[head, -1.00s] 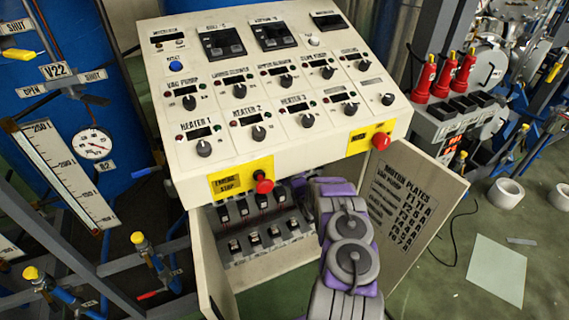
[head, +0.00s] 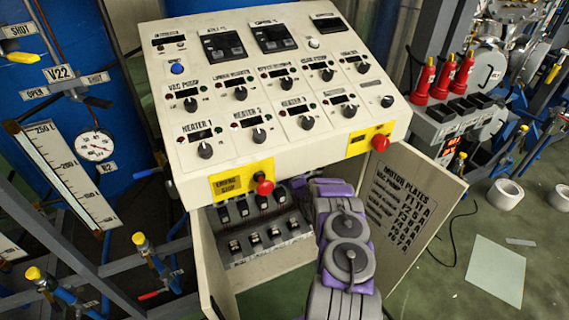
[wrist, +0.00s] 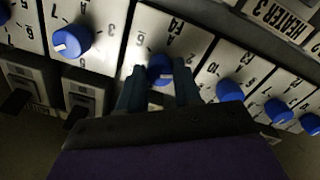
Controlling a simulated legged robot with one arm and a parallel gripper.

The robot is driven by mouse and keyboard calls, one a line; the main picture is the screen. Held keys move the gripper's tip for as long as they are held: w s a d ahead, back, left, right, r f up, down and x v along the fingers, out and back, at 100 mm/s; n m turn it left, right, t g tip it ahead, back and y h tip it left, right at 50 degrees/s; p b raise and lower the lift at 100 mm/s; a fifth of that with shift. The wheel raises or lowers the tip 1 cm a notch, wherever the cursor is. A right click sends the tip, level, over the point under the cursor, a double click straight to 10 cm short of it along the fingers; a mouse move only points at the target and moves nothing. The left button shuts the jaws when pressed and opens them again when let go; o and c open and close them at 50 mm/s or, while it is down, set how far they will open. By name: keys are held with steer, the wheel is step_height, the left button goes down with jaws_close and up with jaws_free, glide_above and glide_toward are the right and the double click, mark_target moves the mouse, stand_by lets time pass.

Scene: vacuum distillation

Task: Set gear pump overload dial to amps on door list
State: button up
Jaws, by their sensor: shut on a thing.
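In the wrist view, my gripper (wrist: 159,82) has its two fingers on either side of a blue overload dial (wrist: 160,68) and is shut on it. The dial sits on a white plate with printed numbers and an "A" mark, partly covered by the fingers. Whether this is the gear pump's dial cannot be read. In the head view, my arm reaches into the open cabinet under the console, and the gripper is hidden there.
More blue dials stand to the left (wrist: 73,40) and right (wrist: 230,90) of the held one. A "HEATER 3" label (wrist: 288,20) is above. The sloped console (head: 285,85) with a red stop button (head: 264,186) overhangs the cabinet. The open door limits room on the right.

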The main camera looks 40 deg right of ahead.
steer(key=m, duration=1)
steer(key=m+y+p, duration=0.1)
steer(key=m, duration=0.9)
steer(key=shift+s+f+m, duration=0.15)
steer(key=shift+f+m, duration=0.05)
steer(key=shift+m, duration=0.5)
steer(key=o, duration=1)
steer(key=shift+r, duration=0.1)
steer(key=shift+o, duration=0.2)
